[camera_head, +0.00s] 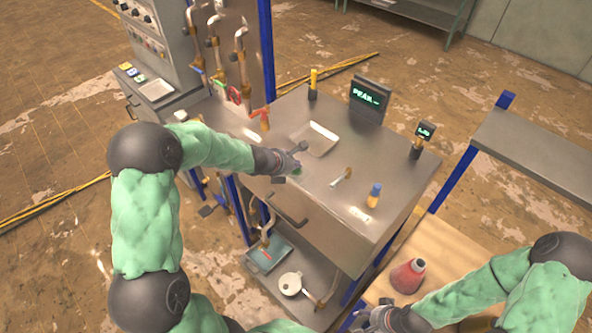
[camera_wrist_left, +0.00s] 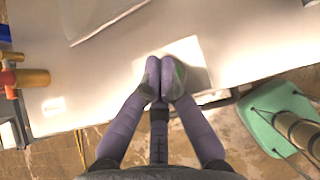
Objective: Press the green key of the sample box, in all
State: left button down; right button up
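My left gripper (camera_head: 294,160) is over the near left part of the metal bench top (camera_head: 330,215), beside a shallow tray (camera_head: 316,138). In the left wrist view its two fingers (camera_wrist_left: 165,76) are together at the tips, with nothing clearly held. They are over a pale square patch (camera_wrist_left: 190,54) on the top. A small dark green spot shows at the right fingertip; I cannot tell whether it is a key. The sample box is not clearly identifiable; the fingers may hide its key. My right gripper (camera_head: 384,319) is low at the bottom edge, its fingers unclear.
A lit display (camera_head: 369,100), a small meter (camera_head: 423,134), a yellow-topped post (camera_head: 313,85) and a blue-and-yellow item (camera_head: 374,195) stand on the bench. Red-handled pipework (camera_head: 262,115) is at its left edge. A red flask (camera_head: 408,276) stands on the wooden shelf near my right arm.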

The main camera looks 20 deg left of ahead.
aim_at(295, 172)
pick_arm(q)
jog(key=shift+f, duration=0.15)
jog(key=shift+f+b, duration=0.25)
jog(key=shift+b, duration=0.2)
jog(key=shift+f+b, duration=0.45)
jog(key=shift+b, duration=0.05)
dwell(0.6)
jog(key=shift+r+p, duration=0.75)
jog(key=shift+r, duration=0.1)
notch_tip(295, 172, up, 5)
jog(key=p, duration=0.4)
jog(key=shift+r+p, duration=0.1)
jog(key=shift+p, duration=0.25)
